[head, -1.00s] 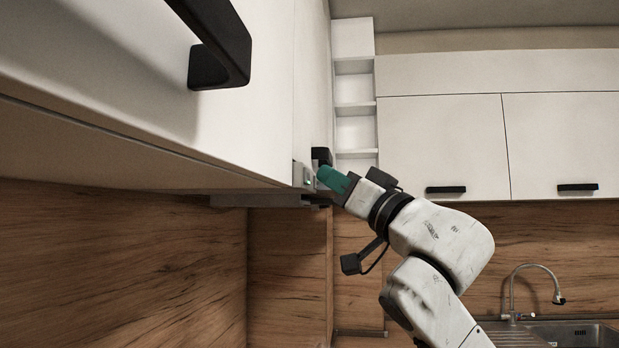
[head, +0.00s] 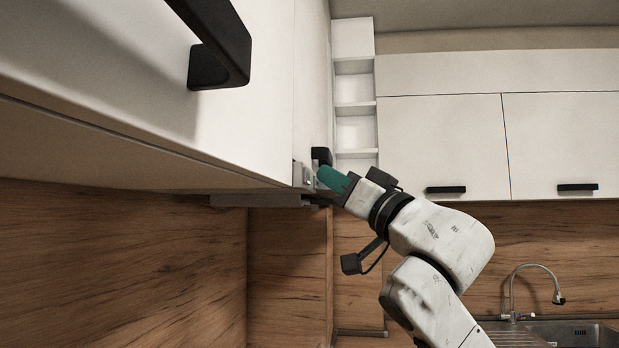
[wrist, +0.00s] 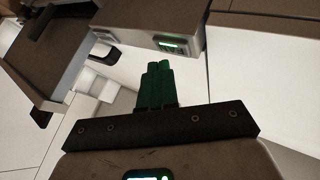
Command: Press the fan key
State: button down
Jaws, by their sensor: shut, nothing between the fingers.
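The range hood (head: 265,200) sits under the white wall cabinets, and its small metal front panel (head: 303,176) shows at its right end. In the wrist view this panel (wrist: 181,46) has a green-lit strip and small dark controls too tiny to read, so I cannot tell the fan key apart. My gripper (head: 321,174) has teal fingers, closed together and empty, pointing at the panel. In the wrist view the fingertips (wrist: 158,66) lie just below the panel in the picture. I cannot tell whether they touch it.
A black cabinet handle (head: 218,45) juts out at the upper left. Another dark handle (head: 321,156) is close behind my fingertips. Open white shelves (head: 355,105) stand beyond. A sink (head: 570,334) with a tap (head: 535,285) is at the lower right.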

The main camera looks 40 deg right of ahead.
jog(key=shift+a, duration=0.1)
dwell(0.6)
jog(key=shift+w+a, duration=0.2)
jog(key=shift+w, duration=0.1)
jog(key=shift+w, duration=0.15)
dwell(0.4)
jog(key=shift+s+d, duration=0.3)
jog(key=shift+s, duration=0.2)
jog(key=s+d, duration=0.3)
jog(key=s, duration=0.1)
jog(key=shift+s+d, duration=0.35)
dwell(0.4)
dwell(0.5)
